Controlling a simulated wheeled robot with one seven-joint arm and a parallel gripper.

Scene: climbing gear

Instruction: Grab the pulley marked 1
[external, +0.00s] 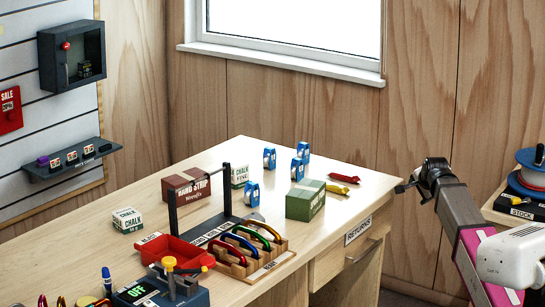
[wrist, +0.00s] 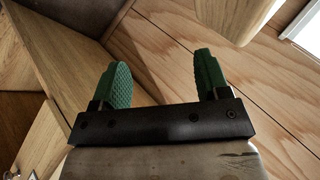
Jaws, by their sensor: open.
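Several small blue-and-white pulleys stand on the wooden table in the external view: one at the back left (external: 269,159), one at the back right (external: 303,152), one just in front of that (external: 297,169), and one nearer the front (external: 252,195). Their number marks are too small to read, so I cannot tell which is marked 1. My gripper (external: 402,187) is off the table's right edge, apart from all pulleys. In the wrist view my gripper (wrist: 165,78) shows two green fingertips spread wide with nothing between them. No pulley shows there.
A green box (external: 305,201), red (external: 344,178) and yellow (external: 347,190) items lie near the pulleys. A brown box (external: 186,189), chalk boxes (external: 127,220), a carabiner rack (external: 257,262) and a red bin (external: 165,251) occupy the table (external: 350,222). A rope spool stand (external: 525,190) is at right.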

